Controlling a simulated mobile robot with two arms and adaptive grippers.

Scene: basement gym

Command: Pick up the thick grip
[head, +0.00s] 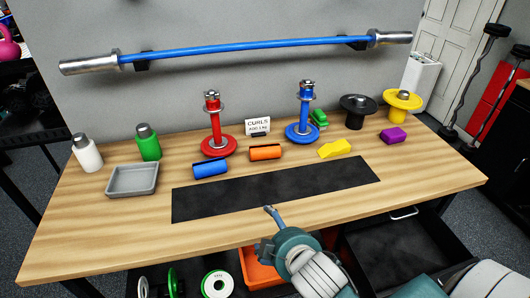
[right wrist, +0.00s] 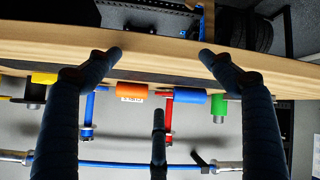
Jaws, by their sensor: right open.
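Two thick grips shaped like short slit cylinders lie on the wooden table: a blue one (head: 210,168) and an orange one (head: 265,152), behind the black mat. Both also show in the right wrist view, upside down: the blue grip (right wrist: 187,96) and the orange grip (right wrist: 132,90). My right gripper (head: 268,228) is at the table's front edge, in front of the mat and apart from both grips. In the wrist view its fingers (right wrist: 160,54) are spread wide with nothing between them. My left gripper is not in view.
A black mat (head: 275,190) lies bare mid-table. A grey tray (head: 132,179) and bottles stand left. A red stand (head: 217,120) and a blue stand (head: 303,110) rise behind the grips. A yellow wedge (head: 335,148) and purple block (head: 393,135) lie right. An open drawer (head: 400,250) juts out below.

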